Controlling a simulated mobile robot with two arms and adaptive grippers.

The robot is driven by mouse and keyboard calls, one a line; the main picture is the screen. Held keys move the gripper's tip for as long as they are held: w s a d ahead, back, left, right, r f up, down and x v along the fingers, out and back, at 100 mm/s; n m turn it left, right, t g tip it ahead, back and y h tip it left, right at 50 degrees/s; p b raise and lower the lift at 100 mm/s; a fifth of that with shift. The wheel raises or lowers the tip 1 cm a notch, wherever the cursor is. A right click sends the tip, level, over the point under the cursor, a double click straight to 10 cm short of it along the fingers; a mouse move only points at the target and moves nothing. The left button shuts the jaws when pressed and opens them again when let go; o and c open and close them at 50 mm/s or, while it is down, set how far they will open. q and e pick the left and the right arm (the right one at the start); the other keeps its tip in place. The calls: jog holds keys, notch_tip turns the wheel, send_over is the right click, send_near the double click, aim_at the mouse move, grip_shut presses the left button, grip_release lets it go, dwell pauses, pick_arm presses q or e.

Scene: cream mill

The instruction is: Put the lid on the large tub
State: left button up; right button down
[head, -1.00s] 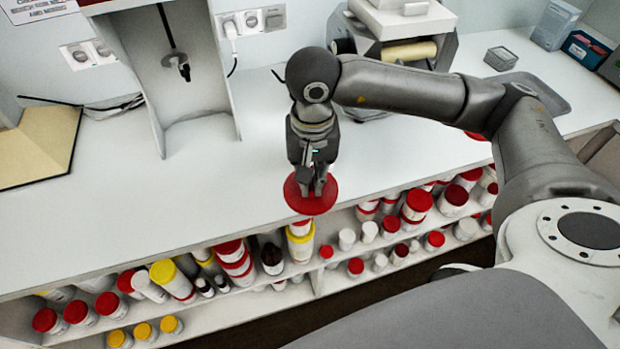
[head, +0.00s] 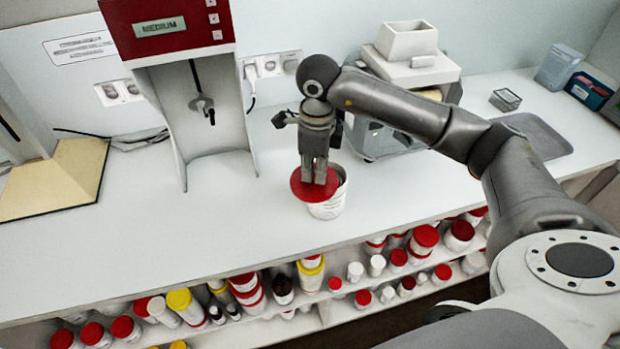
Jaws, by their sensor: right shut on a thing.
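The red lid (head: 311,193) is a flat disc held by my right gripper (head: 314,177), which is shut on it from above. The large tub (head: 330,204) is white and stands on the counter near its front edge. The lid is in front of and over the tub's left part, and part of the tub's dark open mouth shows to the right. The lid looks off-centre to the left; I cannot tell whether it touches the rim. My left gripper is not in view.
A mixing machine with a red top (head: 167,26) stands behind to the left. A white and grey machine (head: 408,70) is behind to the right, near my right arm. A grey tray (head: 535,137) lies further right. Shelves below hold several tubs. The counter's left front (head: 120,240) is clear.

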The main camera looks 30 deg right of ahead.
jog(key=d+m, duration=0.1)
jog(key=m, duration=0.2)
jog(key=w+d+r+m+p, duration=0.1)
jog(key=m, duration=0.2)
jog(key=w+d+m+p, duration=0.1)
jog(key=d+m, duration=0.1)
jog(key=m, duration=0.1)
jog(key=shift+w+r, duration=0.25)
jog(key=shift+r, duration=0.05)
jog(key=shift+w+d+f+m+b, duration=0.1)
jog(key=shift+d+f+m+b, duration=0.2)
jog(key=shift+f+m, duration=0.35)
jog(key=shift+w+d+f+m+b, duration=0.2)
jog(key=shift+f+m+b, duration=0.25)
jog(key=shift+f, duration=0.4)
jog(key=shift+w+d+f+m+b, duration=0.1)
jog(key=shift+d+f+m+b, duration=0.2)
jog(key=shift+f+m, duration=0.4)
jog(key=shift+s, duration=0.1)
jog(key=shift+f+b, duration=0.65)
jog(key=shift+b, duration=0.25)
dwell(0.4)
jog(key=c, duration=1)
grip_release()
